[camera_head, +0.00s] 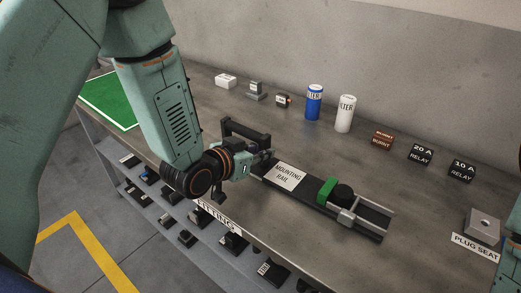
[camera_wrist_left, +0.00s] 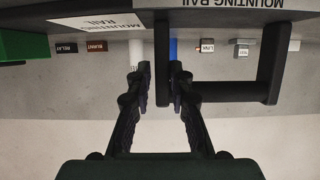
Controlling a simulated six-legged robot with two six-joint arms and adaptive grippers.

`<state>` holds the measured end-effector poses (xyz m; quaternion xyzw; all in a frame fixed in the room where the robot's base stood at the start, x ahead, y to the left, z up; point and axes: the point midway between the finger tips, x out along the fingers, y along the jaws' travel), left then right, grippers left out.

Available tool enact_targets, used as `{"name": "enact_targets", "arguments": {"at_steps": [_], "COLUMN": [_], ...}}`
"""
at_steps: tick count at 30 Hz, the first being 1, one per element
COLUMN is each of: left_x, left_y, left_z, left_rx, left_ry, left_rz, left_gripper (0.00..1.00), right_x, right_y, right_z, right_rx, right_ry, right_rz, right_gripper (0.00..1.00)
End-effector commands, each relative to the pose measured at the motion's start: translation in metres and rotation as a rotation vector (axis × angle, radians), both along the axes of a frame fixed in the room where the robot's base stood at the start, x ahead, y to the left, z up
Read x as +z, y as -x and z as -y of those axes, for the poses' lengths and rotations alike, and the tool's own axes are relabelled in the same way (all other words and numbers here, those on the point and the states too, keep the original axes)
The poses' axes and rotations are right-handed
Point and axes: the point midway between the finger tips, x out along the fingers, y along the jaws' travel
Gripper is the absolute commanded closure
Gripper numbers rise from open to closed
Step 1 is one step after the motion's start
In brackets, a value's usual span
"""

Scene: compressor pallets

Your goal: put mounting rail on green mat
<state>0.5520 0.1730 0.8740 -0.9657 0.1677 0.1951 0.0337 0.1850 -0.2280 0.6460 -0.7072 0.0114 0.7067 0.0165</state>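The mounting rail (camera_head: 322,205) is a long dark bar with a white label, a green block, a dark round part and a black handle at its left end (camera_head: 246,133). It lies along the front part of the grey table. My left gripper (camera_head: 264,153) is at this handle. In the left wrist view the fingers of my left gripper (camera_wrist_left: 161,80) are close on both sides of a post of the black handle (camera_wrist_left: 225,91), with almost no gap. The green mat (camera_head: 112,101) lies at the table's far left, partly hidden by my left arm. My right gripper is out of view.
Along the back of the table (camera_head: 400,205) stand small boxes, a blue can (camera_head: 314,102), a white filter (camera_head: 344,113), a burnt relay (camera_head: 382,140) and two black relays. A plug seat (camera_head: 482,226) is at the right. A lower shelf holds several small parts.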

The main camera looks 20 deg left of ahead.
Motion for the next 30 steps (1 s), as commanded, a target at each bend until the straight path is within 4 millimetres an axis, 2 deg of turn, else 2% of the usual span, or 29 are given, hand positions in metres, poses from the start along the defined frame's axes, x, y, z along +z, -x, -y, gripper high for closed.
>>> {"name": "enact_targets", "arguments": {"at_steps": [5,14,18,22,30], "left_x": [0.003,0.003,-0.002,0.011,0.017], "left_y": [-0.002,-0.003,-0.003,0.020,0.046], "left_z": [0.000,0.000,0.000,-0.009,-0.025], "left_rx": [0.001,0.001,0.001,0.007,0.006], "left_ry": [0.002,0.002,0.002,0.008,0.007], "left_rz": [0.010,0.012,0.012,0.008,0.006], "left_gripper": [0.63,0.63,0.63,0.63,0.63], "right_x": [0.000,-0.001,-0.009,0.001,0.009], "right_y": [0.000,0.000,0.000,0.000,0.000], "right_z": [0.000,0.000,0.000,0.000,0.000], "right_rx": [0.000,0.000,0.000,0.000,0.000], "right_ry": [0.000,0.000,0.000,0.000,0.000], "right_rz": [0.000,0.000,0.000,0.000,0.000], "right_gripper": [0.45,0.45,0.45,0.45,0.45]}}
